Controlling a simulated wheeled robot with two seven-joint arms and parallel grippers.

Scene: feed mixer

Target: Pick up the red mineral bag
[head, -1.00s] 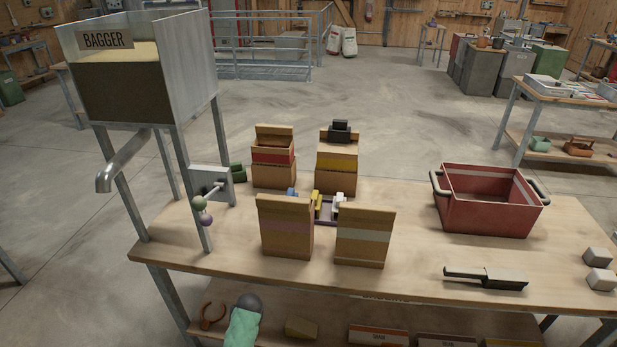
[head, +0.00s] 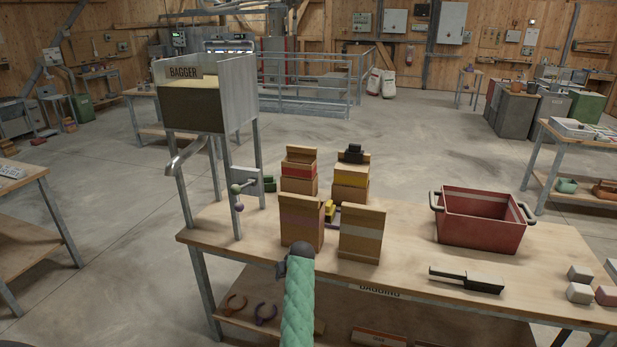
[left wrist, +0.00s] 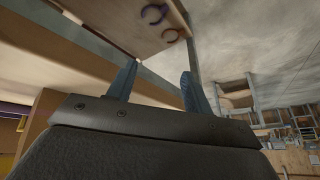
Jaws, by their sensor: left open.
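A brown cardboard-like bag with a red band (head: 298,171), the one that matches the red mineral bag, stands at the back left of the bench group, behind the purple-banded bag. Its lower part is partly hidden. My left arm in its green quilted sleeve rises from below at the bench's front edge. My left gripper (head: 283,268) shows small and dark there, in front of the purple-banded bag and apart from the red one. In the left wrist view its two blue fingers (left wrist: 159,80) are spread with nothing between them. My right gripper is out of view.
Purple-banded (head: 301,222) and white-banded (head: 361,234) bags stand in front; a yellow-banded bag (head: 351,180) stands behind. The bagger (head: 209,95) is left. A red crate (head: 481,220) and a dark tool (head: 467,280) lie right. Bare bench (head: 410,245) separates them.

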